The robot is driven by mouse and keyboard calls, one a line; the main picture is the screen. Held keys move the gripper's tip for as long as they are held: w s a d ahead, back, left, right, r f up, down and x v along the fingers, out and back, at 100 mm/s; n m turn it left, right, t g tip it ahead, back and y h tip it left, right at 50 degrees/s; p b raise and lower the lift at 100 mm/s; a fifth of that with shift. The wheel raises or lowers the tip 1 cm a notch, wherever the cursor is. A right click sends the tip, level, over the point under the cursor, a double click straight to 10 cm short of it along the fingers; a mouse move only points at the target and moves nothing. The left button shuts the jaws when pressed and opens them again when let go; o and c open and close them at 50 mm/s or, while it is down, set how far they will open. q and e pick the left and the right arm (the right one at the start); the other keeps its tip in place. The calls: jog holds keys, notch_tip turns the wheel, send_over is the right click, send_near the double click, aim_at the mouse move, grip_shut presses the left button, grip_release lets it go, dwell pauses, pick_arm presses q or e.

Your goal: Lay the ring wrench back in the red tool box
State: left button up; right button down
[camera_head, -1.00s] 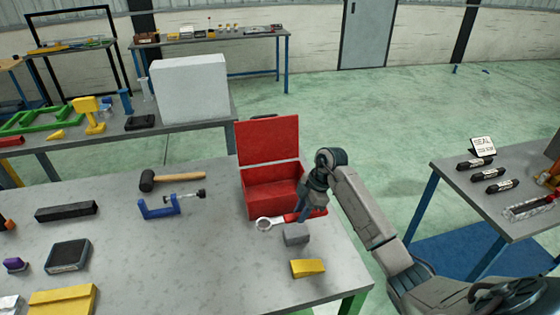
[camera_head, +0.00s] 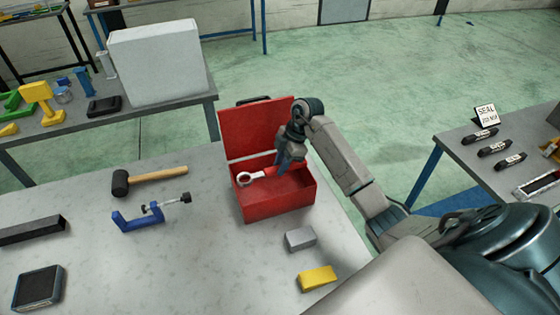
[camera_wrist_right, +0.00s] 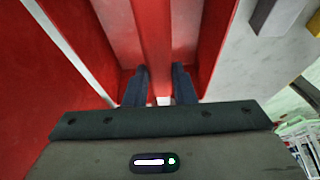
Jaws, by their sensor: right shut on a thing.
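The red tool box (camera_head: 280,205) stands on the grey table with its lid (camera_head: 256,128) raised at the back. The ring wrench (camera_head: 252,178) has a silver ring end and a red handle; it is over the box opening, ring end to the left. My right gripper (camera_head: 288,164) is shut on its handle, above the box. In the right wrist view the red handle (camera_wrist_right: 153,45) runs between the two fingers (camera_wrist_right: 160,82), with red box walls on both sides. I cannot tell whether the wrench touches the box floor. My left gripper is not in view.
A grey block (camera_head: 300,238) and a yellow block (camera_head: 317,278) lie in front of the box. A hammer (camera_head: 150,180) and a blue clamp (camera_head: 148,214) lie to its left. The table's front middle is clear.

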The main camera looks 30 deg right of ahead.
jog(key=shift+w, duration=0.25)
jog(key=shift+p, duration=0.35)
jog(key=shift+s+f+b, duration=0.15)
jog(key=shift+f+b, duration=0.6)
jog(key=shift+f, duration=0.2)
notch_tip(320, 180, down, 4)
jog(key=shift+r+b, duration=0.2)
jog(key=shift+b, duration=0.75)
jog(key=shift+f+b, duration=1.4)
jog(key=shift+f, duration=1.1)
jog(key=shift+p, duration=0.45)
